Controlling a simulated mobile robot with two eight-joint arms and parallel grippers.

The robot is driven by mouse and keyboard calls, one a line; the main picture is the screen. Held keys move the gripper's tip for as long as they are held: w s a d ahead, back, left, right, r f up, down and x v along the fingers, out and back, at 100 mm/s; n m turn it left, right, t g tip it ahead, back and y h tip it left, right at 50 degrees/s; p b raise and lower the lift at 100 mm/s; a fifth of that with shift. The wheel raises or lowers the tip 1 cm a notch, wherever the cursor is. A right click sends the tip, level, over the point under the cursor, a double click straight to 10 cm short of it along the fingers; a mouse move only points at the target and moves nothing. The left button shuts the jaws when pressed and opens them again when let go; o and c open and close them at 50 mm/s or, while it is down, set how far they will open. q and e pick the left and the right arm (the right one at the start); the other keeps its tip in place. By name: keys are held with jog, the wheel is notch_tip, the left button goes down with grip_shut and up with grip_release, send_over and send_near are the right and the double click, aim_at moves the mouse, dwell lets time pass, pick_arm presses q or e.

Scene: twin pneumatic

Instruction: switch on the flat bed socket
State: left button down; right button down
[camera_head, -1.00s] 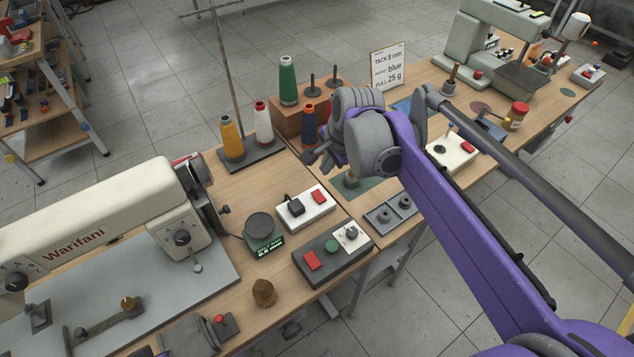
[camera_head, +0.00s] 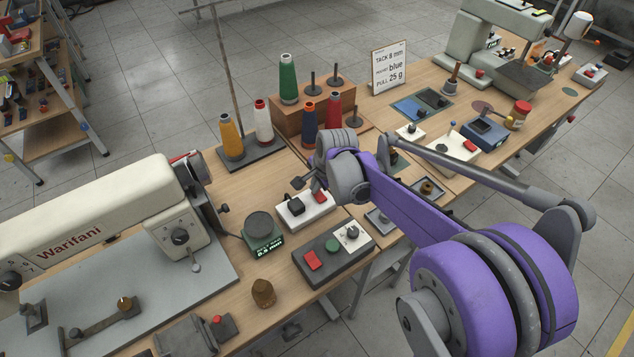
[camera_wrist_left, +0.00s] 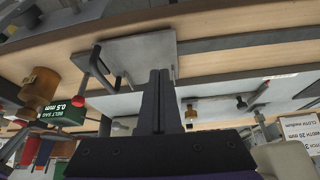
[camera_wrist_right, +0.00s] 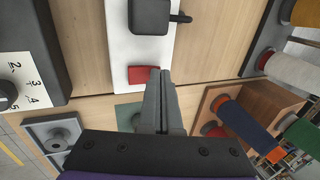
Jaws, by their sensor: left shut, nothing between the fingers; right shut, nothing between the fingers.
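The flat bed socket (camera_head: 293,216) is a white box on the bench right of the cream sewing machine. It has a black plug (camera_head: 292,204) and a red rocker switch (camera_head: 320,197). The right wrist view shows the box (camera_wrist_right: 122,45), the plug (camera_wrist_right: 150,15) and the switch (camera_wrist_right: 142,75). My right gripper (camera_head: 299,183) is shut and empty, just above and behind the box; its fingertips (camera_wrist_right: 160,72) appear beside the red switch. I cannot tell whether they touch it or which way the rocker is tipped. My left gripper (camera_wrist_left: 160,74) is shut and empty, below a metal plate in its wrist view.
A dark control box (camera_head: 333,256) with red and green buttons stands in front of the socket. A small green-fronted display (camera_head: 263,237) is to its left. Thread cones (camera_head: 232,138) stand behind. Another white box with a red switch (camera_head: 468,146) lies further right.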

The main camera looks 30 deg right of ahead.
pick_arm(q)
jog(key=shift+f, duration=0.15)
pick_arm(e)
jog(key=shift+w+f+g, duration=0.25)
jog(key=shift+f+g, duration=0.05)
jog(key=shift+g, duration=0.1)
jog(key=shift+s, duration=0.15)
pick_arm(q)
jog(key=shift+r, duration=0.2)
pick_arm(e)
jog(key=shift+s+r, duration=0.2)
jog(key=shift+s, duration=0.5)
